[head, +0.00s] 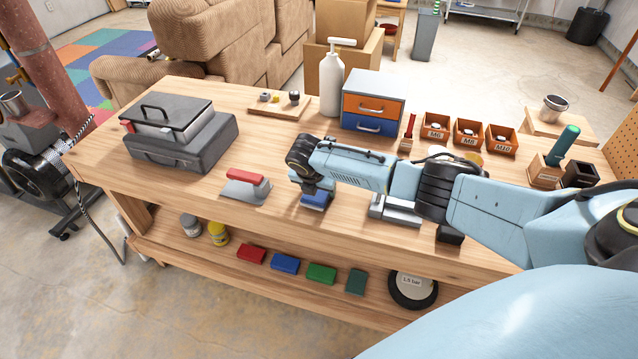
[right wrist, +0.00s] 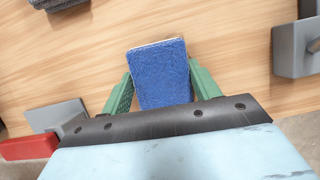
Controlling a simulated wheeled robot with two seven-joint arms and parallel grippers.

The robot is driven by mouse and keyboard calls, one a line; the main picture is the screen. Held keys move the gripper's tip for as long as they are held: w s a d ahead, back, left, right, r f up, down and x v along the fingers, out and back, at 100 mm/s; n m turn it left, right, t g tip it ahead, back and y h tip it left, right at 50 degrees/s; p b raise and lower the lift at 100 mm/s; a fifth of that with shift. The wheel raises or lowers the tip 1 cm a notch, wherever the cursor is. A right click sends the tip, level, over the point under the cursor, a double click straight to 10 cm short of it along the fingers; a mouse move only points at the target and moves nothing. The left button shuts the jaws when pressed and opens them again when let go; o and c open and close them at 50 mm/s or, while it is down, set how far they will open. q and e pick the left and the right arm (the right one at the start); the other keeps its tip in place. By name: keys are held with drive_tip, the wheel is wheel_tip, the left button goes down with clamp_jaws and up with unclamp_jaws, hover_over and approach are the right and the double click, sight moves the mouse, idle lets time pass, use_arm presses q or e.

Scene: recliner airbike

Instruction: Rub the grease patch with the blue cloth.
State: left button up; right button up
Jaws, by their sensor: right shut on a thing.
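The blue cloth (head: 317,199) is a thick folded pad near the front middle of the bench. My right gripper (head: 314,189) is above it, shut on it. In the right wrist view the cloth (right wrist: 161,75) sits between the two green fingers of the gripper (right wrist: 162,92). It is at or just above the bench top; I cannot tell whether it touches. I cannot make out a grease patch in either view; the arm and cloth hide part of the bench. My left gripper is not in view.
A red-handled grey tool (head: 246,187) lies left of the cloth, and a grey metal block (head: 395,212) to the right. A black tool case (head: 180,143) is at the left. A drawer unit (head: 373,103) and white bottle (head: 331,82) stand behind. Coloured blocks lie on the lower shelf (head: 220,262).

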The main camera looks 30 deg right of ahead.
drive_tip(key=shift+w+d+f+b, duration=0.1)
drive_tip(key=shift+w+d+b, duration=0.3)
drive_tip(key=shift+d, duration=0.2)
drive_tip(key=shift+w+d, duration=0.4)
drive_tip(key=shift+d, duration=0.25)
drive_tip(key=shift+s+a+r+p, duration=0.2)
drive_tip(key=shift+s+a+p, duration=0.15)
drive_tip(key=shift+a+p, duration=0.35)
drive_tip(key=shift+s+a+f+p, duration=0.15)
drive_tip(key=shift+s+a+p, duration=0.4)
drive_tip(key=shift+p, duration=0.2)
drive_tip(key=shift+s+a+f, duration=0.1)
drive_tip(key=shift+a+f, duration=0.05)
drive_tip(key=shift+a, duration=0.05)
wheel_tip(320, 180, up, 3)
drive_tip(key=p, duration=0.3)
drive_tip(key=shift+p, duration=0.3)
